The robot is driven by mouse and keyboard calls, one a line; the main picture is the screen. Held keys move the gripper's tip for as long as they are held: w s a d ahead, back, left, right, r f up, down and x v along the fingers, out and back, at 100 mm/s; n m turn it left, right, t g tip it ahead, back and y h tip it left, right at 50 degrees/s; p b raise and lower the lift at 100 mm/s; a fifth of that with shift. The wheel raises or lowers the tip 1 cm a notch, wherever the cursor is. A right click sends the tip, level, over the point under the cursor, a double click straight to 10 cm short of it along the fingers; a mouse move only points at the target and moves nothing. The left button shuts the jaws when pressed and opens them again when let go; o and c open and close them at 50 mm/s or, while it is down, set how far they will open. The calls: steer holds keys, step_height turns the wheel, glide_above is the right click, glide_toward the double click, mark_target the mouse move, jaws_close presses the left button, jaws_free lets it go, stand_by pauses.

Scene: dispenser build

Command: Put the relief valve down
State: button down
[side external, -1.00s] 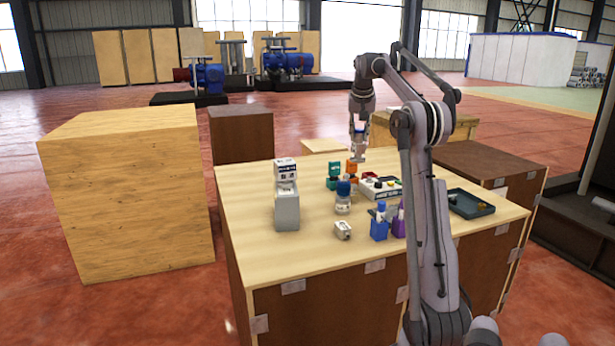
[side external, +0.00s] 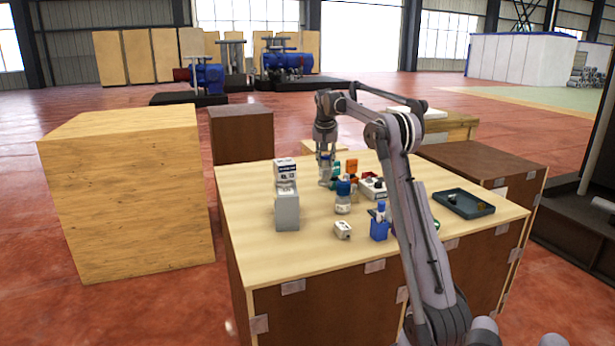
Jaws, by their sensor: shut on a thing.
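My gripper (side external: 325,170) points down over the table's back left part, between the white-and-grey dispenser body and the orange and teal parts. It is shut on a small grey-and-blue part, the relief valve (side external: 325,181). The fingers hide much of the valve, and its details are too small to tell. It is at or just above the tabletop; I cannot tell if it touches. It looks upright.
The white-and-grey dispenser (side external: 287,205) is left.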

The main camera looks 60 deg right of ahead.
mark_target(323, 171)
steer(key=shift+w+f, duration=0.35)
steer(key=shift+w, duration=0.15)
steer(key=shift+f, duration=1.95)
steer(key=shift+f, duration=0.1)
steer(key=c, duration=1.1)
jaws_free()
steer(key=v, duration=1.2)
